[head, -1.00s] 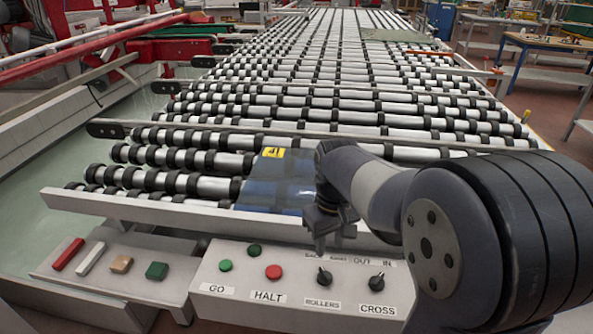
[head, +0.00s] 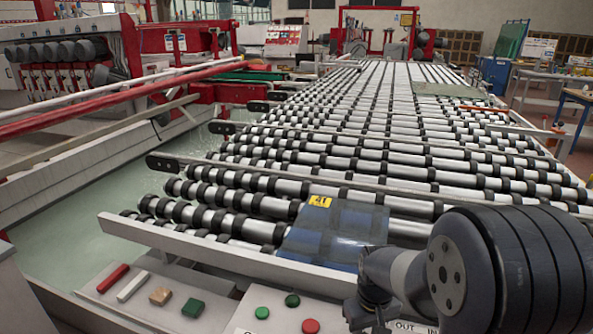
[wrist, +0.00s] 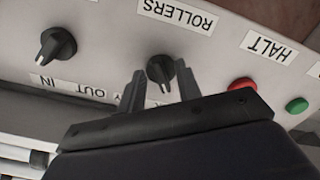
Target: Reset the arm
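My gripper (wrist: 160,84) is open in the wrist view, its two dark fingers apart. The black ROLLERS knob (wrist: 160,69) shows between the fingertips, with no clear contact. I cannot tell how far the tips are from it. In the head view my arm reaches down at the lower right, and the gripper (head: 370,318) is low in the picture over the control panel, its fingertips cut off or hidden. The ROLLERS knob is hidden there. A second black knob (wrist: 56,43) sits to the left in the wrist view, near the OUT and IN labels.
The panel has red (wrist: 242,84) and green (wrist: 297,105) buttons beside the ROLLERS knob. A blue sheet with a yellow label (head: 330,232) lies on the roller conveyor (head: 400,130). Several small coloured blocks lie on a ledge (head: 105,310) at the left of the panel.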

